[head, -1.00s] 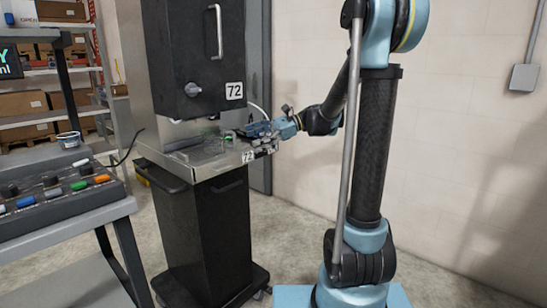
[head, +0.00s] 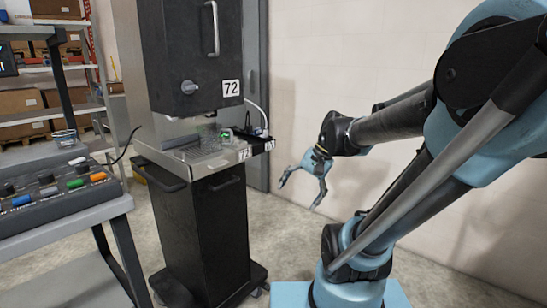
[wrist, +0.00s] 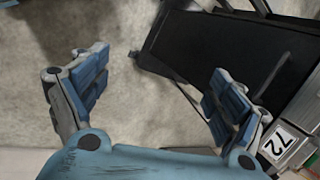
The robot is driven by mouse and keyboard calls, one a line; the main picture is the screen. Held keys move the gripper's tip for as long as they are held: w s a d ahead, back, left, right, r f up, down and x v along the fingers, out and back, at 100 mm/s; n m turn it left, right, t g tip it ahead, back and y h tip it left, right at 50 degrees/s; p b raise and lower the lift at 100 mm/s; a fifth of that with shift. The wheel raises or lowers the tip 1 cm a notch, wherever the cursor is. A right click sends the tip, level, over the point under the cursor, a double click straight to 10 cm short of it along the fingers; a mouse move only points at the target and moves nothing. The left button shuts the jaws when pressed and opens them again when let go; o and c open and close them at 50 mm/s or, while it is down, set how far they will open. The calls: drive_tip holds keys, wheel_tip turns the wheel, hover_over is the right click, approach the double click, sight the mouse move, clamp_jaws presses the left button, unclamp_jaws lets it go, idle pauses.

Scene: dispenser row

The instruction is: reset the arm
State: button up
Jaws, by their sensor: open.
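My gripper (head: 300,190) hangs to the right of the dispenser in the head view, fingers spread and pointing down. Nothing is between its fingers. In the wrist view my gripper (wrist: 155,95) shows both blue finger pads wide apart over the grey floor. The black dispenser (head: 190,60) with the label 72 stands at the centre left of the head view, apart from my gripper. A clear cup (head: 207,133) stands on its metal tray (head: 190,152), with a small green-lit item (head: 225,134) beside it.
A grey cart (head: 60,215) with a control panel (head: 50,195) stands at the left. Shelves with boxes (head: 75,88) are behind it. The floor between the dispenser's black cabinet (head: 205,235) and my base is clear. A pale wall (head: 310,60) rises behind my arm.

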drive_tip(key=s+d+f+n+t+h, duration=0.1)
drive_tip(key=s+d+f+n+h, duration=0.3)
drive_tip(key=d, duration=0.7)
wheel_tip(320, 180, down, 3)
drive_tip(key=s+h, duration=0.1)
drive_tip(key=s, duration=0.1)
drive_tip(key=shift+s+f+n, duration=0.2)
drive_tip(key=shift+s+n, duration=0.1)
drive_tip(key=shift+n, duration=0.1)
